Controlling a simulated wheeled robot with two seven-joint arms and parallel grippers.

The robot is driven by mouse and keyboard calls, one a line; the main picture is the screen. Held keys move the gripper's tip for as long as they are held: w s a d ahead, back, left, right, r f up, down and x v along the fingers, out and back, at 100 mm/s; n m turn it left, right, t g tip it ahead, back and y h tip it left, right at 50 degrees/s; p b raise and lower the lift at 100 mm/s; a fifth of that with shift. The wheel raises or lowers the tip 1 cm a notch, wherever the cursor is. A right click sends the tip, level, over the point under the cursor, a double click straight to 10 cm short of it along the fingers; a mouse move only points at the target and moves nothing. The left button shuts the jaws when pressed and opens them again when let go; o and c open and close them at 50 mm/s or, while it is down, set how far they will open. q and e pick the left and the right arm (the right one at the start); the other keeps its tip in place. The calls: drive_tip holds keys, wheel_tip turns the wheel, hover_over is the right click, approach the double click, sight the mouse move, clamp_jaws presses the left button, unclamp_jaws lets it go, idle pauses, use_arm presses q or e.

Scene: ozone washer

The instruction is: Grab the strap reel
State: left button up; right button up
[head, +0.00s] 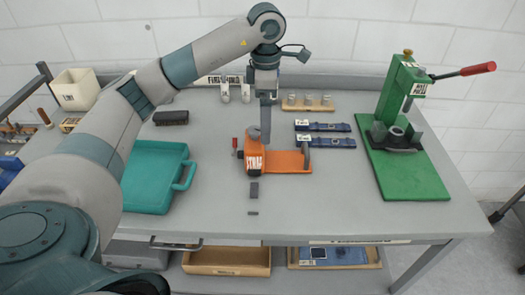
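The strap reel (285,161) is an orange tool on the grey workbench, near the middle of the head view. It has a white-lettered end facing me and a grey round part on top. A small red-handled piece stands at its left. My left arm reaches over the bench from the left. My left gripper (265,138) points down directly over the reel's lettered end. Its fingers are seen edge-on, so I cannot tell the gap between them or whether they touch the reel. My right gripper is not in view.
A teal case (150,178) lies left of the reel. A green press (408,172) with a red-tipped lever stands at the right. Two blue tools (325,141) and a wooden rack (307,103) sit behind. The bench's front right is clear.

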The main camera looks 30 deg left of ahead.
use_arm(q)
drive_tip(key=shift+f+p, duration=0.75)
drive_tip(key=shift+f, duration=1.75)
drive_tip(key=shift+a+f+p, duration=0.15)
drive_tip(key=shift+f+p, duration=0.15)
drive_tip(key=shift+p, duration=0.1)
drive_tip(key=f+p, duration=0.1)
drive_tip(key=f, duration=0.1)
drive_tip(key=f+p, duration=0.1)
drive_tip(key=shift+s+a+f, duration=0.1)
drive_tip(key=shift+a+f, duration=0.25)
drive_tip(key=shift+f, duration=0.45)
